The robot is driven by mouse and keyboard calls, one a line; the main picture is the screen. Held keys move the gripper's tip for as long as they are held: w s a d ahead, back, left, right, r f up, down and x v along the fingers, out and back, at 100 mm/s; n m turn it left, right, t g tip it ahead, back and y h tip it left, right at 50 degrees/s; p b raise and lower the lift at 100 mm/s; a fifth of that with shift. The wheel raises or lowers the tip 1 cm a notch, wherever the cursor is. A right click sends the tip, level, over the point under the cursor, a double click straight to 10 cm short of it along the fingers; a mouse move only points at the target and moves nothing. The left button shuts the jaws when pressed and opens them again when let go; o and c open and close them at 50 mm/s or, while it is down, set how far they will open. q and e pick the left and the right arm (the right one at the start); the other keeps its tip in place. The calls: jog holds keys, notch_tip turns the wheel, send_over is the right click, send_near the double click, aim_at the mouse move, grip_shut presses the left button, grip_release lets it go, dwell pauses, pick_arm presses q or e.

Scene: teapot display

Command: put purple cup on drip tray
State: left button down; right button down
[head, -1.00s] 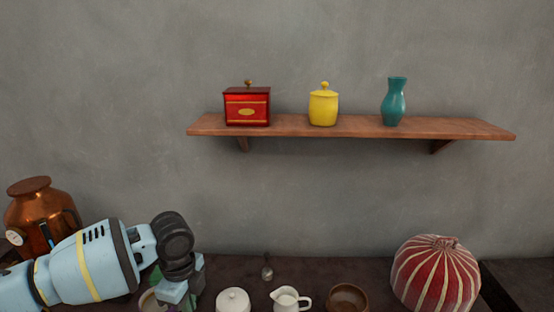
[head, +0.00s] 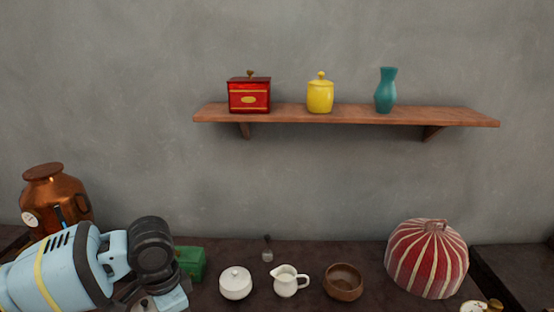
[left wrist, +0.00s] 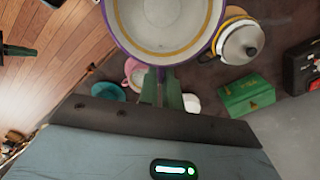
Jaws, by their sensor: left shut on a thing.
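The purple cup (left wrist: 165,25) fills the top of the left wrist view. It has a purple rim, a pale inside and a yellow band, and its top edge is cut off. My left gripper (left wrist: 162,82) is shut on the cup's near rim. In the head view my left gripper (head: 172,300) is at the bottom left, its fingers cut off by the frame edge, and the cup is not visible there. I cannot make out the drip tray in either view. My right gripper is not in view.
A copper urn (head: 57,203) is at left. A lidded pot (left wrist: 242,42) stands near the held cup.

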pick_arm(q)
jog(key=s+n, duration=0.1)
jog(key=n, duration=0.1)
jog(key=s+n, duration=0.1)
jog(key=n, duration=0.1)
jog(key=s+a+n, duration=0.1)
jog(key=n, duration=0.1)
jog(key=shift+s+r+n, duration=0.3)
jog(key=shift+s+r, duration=0.05)
jog(key=shift+r, duration=0.05)
jog(key=shift+s+a+r+n, duration=0.15)
jog(key=shift+s+n, duration=0.3)
jog(key=shift+n, duration=0.4)
jog(key=shift+s+a+r+n, duration=0.1)
jog(key=shift+s+n, duration=0.35)
jog(key=shift+n, duration=0.4)
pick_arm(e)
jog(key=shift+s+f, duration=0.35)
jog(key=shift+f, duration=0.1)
pick_arm(q)
jog(key=shift+d, duration=0.2)
jog(key=shift+a, duration=0.15)
jog(key=shift+w, duration=0.1)
